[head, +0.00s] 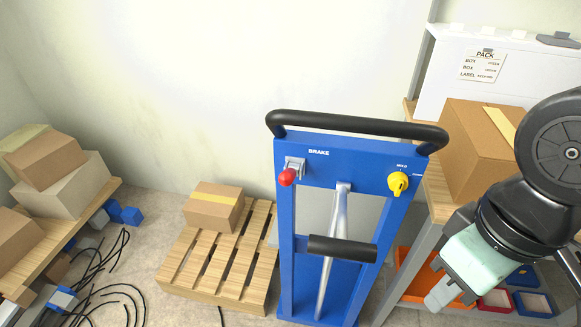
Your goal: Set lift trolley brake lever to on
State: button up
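The lift trolley (285,235) stands upright in the middle of the head view, a blue frame with a black push handle (350,126) across its top. The brake lever (287,177) has a red knob and sits on a grey bracket under the white word BRAKE, at the panel's upper left. The knob points toward me and slightly down. A yellow knob (397,183) sits at the upper right, by the word HOLD. My gripper (441,296) is at the lower right, apart from the trolley and pointing down-left. Its fingers are too small to show whether they are open.
A wooden pallet (190,265) with a cardboard box (214,206) stands left of the trolley. Shelves with boxes (62,187) are at the far left, with black cables (105,265) on the floor. A bench with a large box (474,150) is close on the right.

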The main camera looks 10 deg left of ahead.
aim_at(286, 178)
jog(key=k+j+u, duration=0.1)
jog(key=u, duration=0.3)
jog(key=j+u, duration=0.2)
jog(key=u, duration=0.15)
jog(key=j+u, duration=0.2)
jog(key=u, duration=0.2)
jog(key=k+j, duration=0.05)
